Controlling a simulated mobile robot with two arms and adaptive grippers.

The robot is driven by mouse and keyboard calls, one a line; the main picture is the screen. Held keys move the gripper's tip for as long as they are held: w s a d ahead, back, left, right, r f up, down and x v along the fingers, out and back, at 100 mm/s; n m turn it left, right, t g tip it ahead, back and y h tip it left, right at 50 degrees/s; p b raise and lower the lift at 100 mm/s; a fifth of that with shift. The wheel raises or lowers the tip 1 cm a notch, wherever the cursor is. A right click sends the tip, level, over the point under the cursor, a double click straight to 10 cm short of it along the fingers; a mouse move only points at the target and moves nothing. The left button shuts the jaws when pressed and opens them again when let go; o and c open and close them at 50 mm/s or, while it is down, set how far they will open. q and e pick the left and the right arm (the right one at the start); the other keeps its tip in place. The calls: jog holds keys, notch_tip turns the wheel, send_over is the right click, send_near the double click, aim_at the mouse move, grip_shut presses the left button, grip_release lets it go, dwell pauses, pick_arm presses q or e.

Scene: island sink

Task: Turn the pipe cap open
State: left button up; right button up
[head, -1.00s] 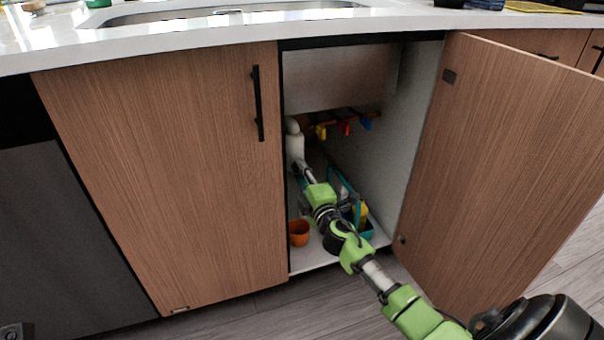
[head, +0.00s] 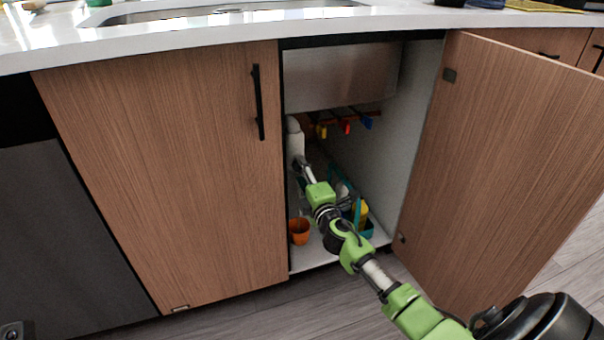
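A white pipe (head: 295,143) stands upright at the left side of the open cabinet under the sink. Its cap cannot be told apart from the rest of the pipe at this size. My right arm reaches in from the lower right. My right gripper (head: 302,163) is at the lower part of the white pipe, overlapping it in the view. I cannot tell whether it touches the pipe or whether its fingers are open or shut. My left gripper does not show clearly enough to identify.
An orange cup (head: 299,232) stands on the cabinet floor. A teal caddy (head: 367,229) with a yellow item is behind my arm. Yellow, red (head: 346,127) and blue handles hang above. The open door (head: 490,170) bounds the right; a closed door (head: 170,180) is left.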

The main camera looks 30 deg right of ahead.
jog(key=shift+s, duration=0.1)
jog(key=v, duration=1.1)
jog(key=shift+s+a, duration=0.2)
jog(key=shift+s, duration=0.2)
